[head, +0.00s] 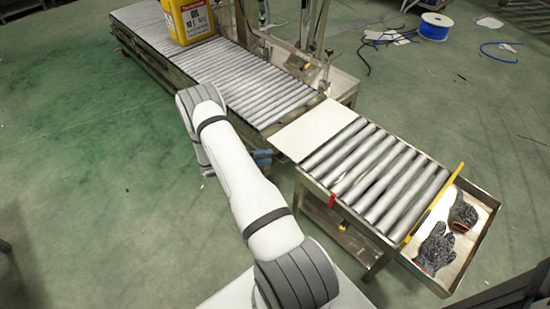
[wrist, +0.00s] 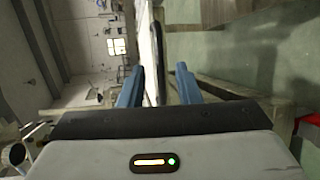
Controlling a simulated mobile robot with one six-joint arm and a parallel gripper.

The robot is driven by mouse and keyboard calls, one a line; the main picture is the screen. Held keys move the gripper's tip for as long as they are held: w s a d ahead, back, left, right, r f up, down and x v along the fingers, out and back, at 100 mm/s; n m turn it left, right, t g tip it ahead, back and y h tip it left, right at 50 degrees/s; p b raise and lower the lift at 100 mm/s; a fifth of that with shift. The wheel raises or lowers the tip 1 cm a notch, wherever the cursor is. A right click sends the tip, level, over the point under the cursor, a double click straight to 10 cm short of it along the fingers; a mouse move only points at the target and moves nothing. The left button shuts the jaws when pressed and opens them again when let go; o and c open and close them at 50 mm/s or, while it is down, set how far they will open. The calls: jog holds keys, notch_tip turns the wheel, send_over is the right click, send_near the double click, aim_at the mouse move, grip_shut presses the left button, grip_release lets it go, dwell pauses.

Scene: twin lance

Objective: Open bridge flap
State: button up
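The bridge flap (head: 308,128) is a pale flat plate. It lies level between the long roller conveyor and the short roller section. My gripper (wrist: 158,85) shows two blue fingers, spread apart, in the wrist view. A dark curved bar (wrist: 161,50), which looks like a handle, runs up between them beside a pale, edge-on strip. I cannot tell whether the fingers touch the bar. In the head view, blue parts that look like my fingers show just below the flap's left edge; my arm hides the rest of the gripper.
The long roller conveyor (head: 255,90) carries a yellow canister (head: 188,20). The short roller section (head: 375,175) has a red tab at its near side and a yellow bar at its right end. A tray (head: 478,262) holding dark gloves (head: 436,247) adjoins it. Green floor lies open at left.

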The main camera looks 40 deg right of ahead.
aim_at(274, 156)
jog(key=shift+b+x, duration=0.3)
jog(key=shift+x, duration=1.6)
grip_shut()
